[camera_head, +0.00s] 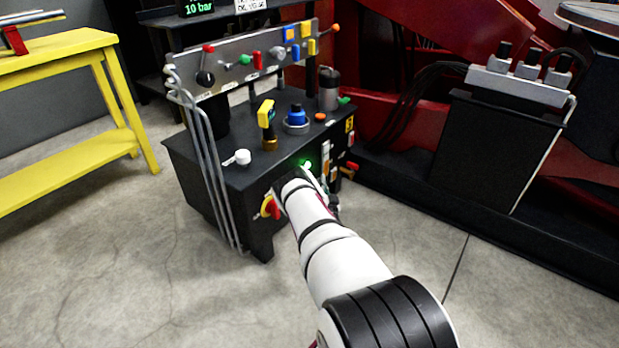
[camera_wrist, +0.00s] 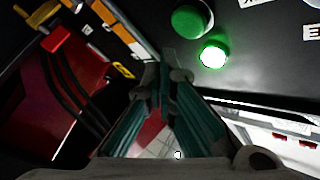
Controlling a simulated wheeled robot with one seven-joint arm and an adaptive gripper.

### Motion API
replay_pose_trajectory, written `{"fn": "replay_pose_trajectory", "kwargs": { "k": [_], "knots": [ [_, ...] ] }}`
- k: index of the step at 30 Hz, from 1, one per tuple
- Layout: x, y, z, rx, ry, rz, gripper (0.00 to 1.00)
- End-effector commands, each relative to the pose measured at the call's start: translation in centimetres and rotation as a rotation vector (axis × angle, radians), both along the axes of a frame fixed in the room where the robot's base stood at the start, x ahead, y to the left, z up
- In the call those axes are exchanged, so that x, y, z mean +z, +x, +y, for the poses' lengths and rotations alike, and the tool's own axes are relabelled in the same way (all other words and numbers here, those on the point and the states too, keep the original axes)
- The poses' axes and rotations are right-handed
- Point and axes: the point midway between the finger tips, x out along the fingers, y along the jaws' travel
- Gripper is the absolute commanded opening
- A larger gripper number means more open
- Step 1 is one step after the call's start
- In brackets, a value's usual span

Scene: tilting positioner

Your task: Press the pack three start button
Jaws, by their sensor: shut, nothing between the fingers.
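The pack (camera_head: 180,158) is a dark box with a yellow label "3" (camera_head: 349,124) near its right edge. In the wrist view, a round green button (camera_wrist: 190,22) on its dark panel sits beside a brightly lit green lamp (camera_wrist: 213,56). The lamp's green glow (camera_head: 306,165) also shows in the head view, just above my wrist; the button there cannot be made out. My gripper (camera_wrist: 165,76) is shut and empty, its fingertips below and left of the button and lamp in the wrist view. Whether they touch the panel cannot be told. My arm hides part of the panel.
A red and yellow rotary switch (camera_head: 269,207) is left of my wrist on the pack's front. Levers and valves (camera_head: 262,58) stand along the pack's upper rail. A yellow bench (camera_head: 60,45) is at left, red machinery (camera_head: 440,25) at right. The front floor is clear.

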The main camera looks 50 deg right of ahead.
Motion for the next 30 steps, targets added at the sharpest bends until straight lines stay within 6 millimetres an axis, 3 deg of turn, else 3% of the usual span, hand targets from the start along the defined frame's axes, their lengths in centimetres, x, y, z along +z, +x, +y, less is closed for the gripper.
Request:
{"fn": "replay_pose_trajectory", "kwargs": {
  "k": [12, 30],
  "knots": [
    [0.0, -3.2, -0.3, -0.001, 0.0, 0.0, 0.0],
    [0.0, -3.2, -0.2, 0.0, 0.0, 0.0, 0.0]
  ]
}}
